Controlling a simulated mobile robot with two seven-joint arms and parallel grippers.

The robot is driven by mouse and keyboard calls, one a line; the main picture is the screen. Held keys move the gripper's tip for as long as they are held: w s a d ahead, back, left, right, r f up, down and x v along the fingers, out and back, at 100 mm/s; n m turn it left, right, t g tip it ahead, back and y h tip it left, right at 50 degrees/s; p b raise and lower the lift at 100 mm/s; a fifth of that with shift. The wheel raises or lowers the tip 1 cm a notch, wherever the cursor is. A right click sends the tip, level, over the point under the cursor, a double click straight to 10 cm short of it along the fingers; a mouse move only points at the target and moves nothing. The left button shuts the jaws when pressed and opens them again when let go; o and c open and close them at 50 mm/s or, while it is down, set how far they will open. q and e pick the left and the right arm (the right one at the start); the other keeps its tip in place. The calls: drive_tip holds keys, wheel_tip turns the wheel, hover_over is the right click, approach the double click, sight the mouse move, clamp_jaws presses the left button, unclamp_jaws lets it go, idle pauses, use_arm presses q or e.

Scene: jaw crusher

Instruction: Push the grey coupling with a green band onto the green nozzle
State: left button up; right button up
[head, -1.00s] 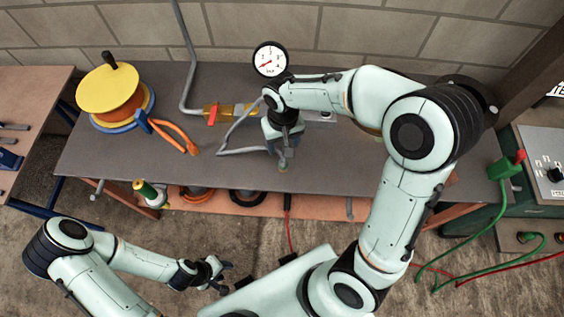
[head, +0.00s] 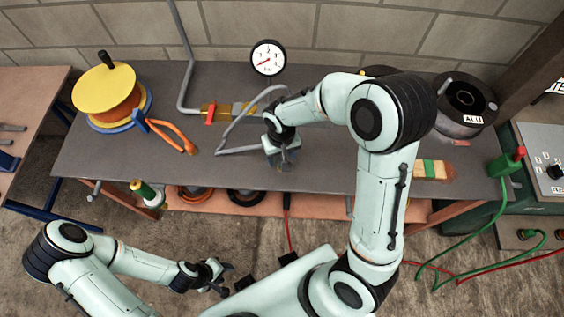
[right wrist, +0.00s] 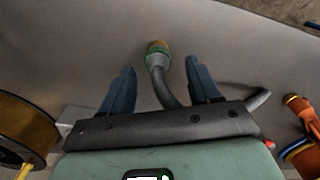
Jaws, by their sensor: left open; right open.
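The grey coupling with a green band (right wrist: 158,55) shows in the right wrist view at the end of a grey hose, with an orange-brown tip. My right gripper (right wrist: 162,65) is open, one finger on each side of the coupling, with gaps on both sides. In the head view my right gripper (head: 281,164) is low over the middle of the bench and hides the coupling. The grey hose (head: 232,130) loops to its left. I cannot pick out the green nozzle for sure. My left gripper (head: 216,275) is open and empty in front of the bench.
A dark spool (head: 462,105) and a green-striped piece (head: 432,169) are at right. The bench's front left is clear.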

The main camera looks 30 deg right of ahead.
sight(282, 159)
wheel_tip(282, 159, down, 5)
drive_tip(key=shift+d+r, duration=0.1)
drive_tip(key=shift+d, duration=0.05)
drive_tip(key=c, duration=1)
